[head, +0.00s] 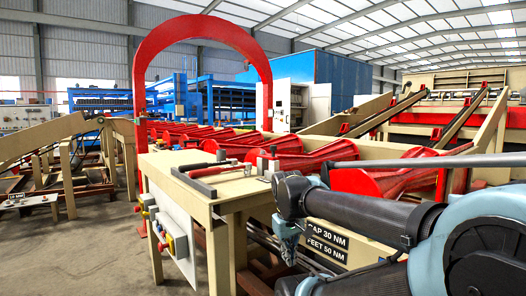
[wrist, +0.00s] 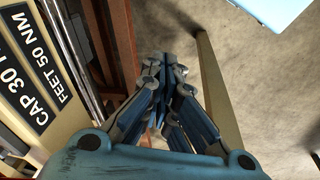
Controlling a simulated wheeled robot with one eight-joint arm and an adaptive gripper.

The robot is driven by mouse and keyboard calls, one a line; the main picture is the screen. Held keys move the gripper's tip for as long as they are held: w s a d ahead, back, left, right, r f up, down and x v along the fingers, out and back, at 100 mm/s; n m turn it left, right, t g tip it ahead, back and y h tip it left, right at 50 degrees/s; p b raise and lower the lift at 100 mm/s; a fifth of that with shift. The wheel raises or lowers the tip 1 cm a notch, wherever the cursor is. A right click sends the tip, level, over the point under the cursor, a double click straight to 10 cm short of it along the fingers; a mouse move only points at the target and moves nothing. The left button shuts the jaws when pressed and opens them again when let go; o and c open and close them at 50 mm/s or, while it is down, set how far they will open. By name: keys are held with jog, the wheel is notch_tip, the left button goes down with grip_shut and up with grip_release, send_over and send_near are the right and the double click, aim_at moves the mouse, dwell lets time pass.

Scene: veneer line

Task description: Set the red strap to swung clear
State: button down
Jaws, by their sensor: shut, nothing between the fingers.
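A red bar with a dark end (head: 210,170), which may be the red strap, lies flat across the cream bench top (head: 232,192). I cannot tell for sure that it is the strap, or its setting. A dark angled bar (head: 194,182) lies beside it. My gripper (head: 287,250) hangs downward at the right of the bench, below its top and apart from the red bar. In the wrist view my gripper (wrist: 163,75) is shut and empty, above the floor. The wrist view does not show the red bar.
Grey upright fittings (head: 267,162) stand on the bench near my arm. A black torque label (head: 326,241) is on the cream frame; it also shows in the wrist view (wrist: 38,72). A red arch (head: 200,28) and red rollers (head: 330,160) stand behind. Open floor (head: 105,250) lies left.

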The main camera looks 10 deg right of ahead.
jog(key=w+a+r+n+h, duration=0.2)
jog(key=w+a+r+n, duration=0.3)
jog(key=w+r, duration=0.3)
jog(key=w+a+r+n+h, duration=0.3)
jog(key=w+a+r+n, duration=0.2)
jog(key=r, duration=1.1)
jog(key=w+a+r+n+t+h, duration=0.1)
jog(key=w+a+r+n, duration=0.3)
jog(key=w+r+n, duration=0.5)
jog(key=w+r+h, duration=0.1)
jog(key=w+r, duration=0.3)
jog(key=shift+w+a+h, duration=0.15)
jog(key=shift+a+h, duration=0.25)
jog(key=d+r+x, duration=0.2)
jog(key=x, duration=1)
jog(key=shift+w+d+f, duration=0.2)
jog(key=shift+w, duration=0.3)
jog(key=shift+a, duration=0.1)
